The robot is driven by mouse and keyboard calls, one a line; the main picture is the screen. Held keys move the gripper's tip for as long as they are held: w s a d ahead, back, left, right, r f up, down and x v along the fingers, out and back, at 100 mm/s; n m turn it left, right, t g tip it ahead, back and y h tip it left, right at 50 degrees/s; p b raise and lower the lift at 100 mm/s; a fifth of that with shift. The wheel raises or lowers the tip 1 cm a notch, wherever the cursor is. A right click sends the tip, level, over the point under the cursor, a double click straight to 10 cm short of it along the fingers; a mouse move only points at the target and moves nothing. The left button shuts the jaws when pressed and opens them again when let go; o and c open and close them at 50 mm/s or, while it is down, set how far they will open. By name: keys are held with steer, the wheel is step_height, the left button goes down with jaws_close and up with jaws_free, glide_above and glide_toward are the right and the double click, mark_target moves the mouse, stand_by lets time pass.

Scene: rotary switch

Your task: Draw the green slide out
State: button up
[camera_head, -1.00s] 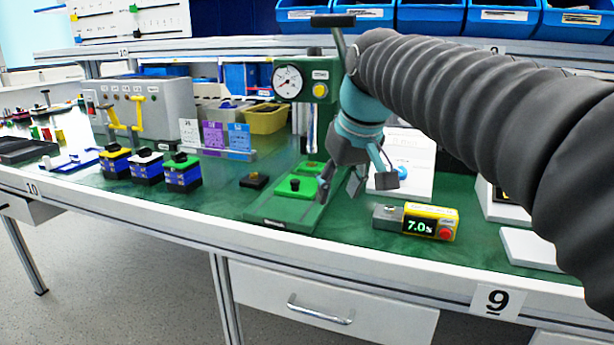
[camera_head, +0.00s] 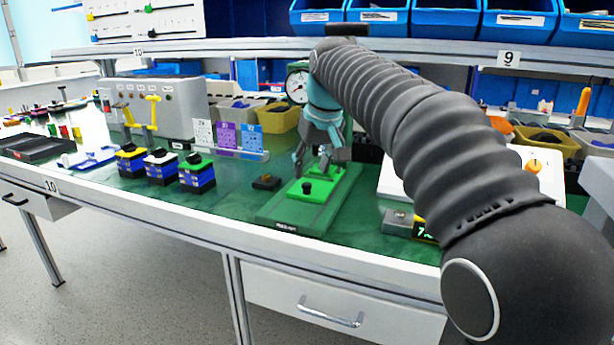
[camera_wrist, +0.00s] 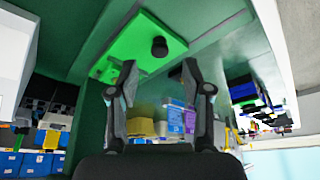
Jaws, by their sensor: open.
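The green slide (camera_head: 309,189) is a bright green plate with a black knob (camera_head: 307,187) on top, lying on a darker green base (camera_head: 290,216) near the bench's front edge. In the wrist view the slide (camera_wrist: 137,45) and its black knob (camera_wrist: 159,46) show beyond the fingertips. My gripper (camera_head: 312,166) is open and empty, above the rear part of the slide and behind the knob. In the wrist view my gripper (camera_wrist: 158,75) has its two fingers spread, with nothing between them. Part of the press behind is hidden by my arm.
A small black block (camera_head: 266,182) lies left of the base. A timer box (camera_head: 399,223) stands to the right, partly hidden by my arm. A gauge (camera_head: 298,86) stands behind. Several blue boxes with coloured tops (camera_head: 197,176) stand at the left. Bare green bench lies between.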

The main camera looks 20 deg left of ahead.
mark_target(307, 184)
steer(key=shift+b+x, duration=0.35)
steer(key=shift+x, duration=2.3)
steer(key=shift+w+a+r, duration=0.1)
steer(key=shift+w+a, duration=0.05)
steer(key=shift+w, duration=0.05)
jaws_close()
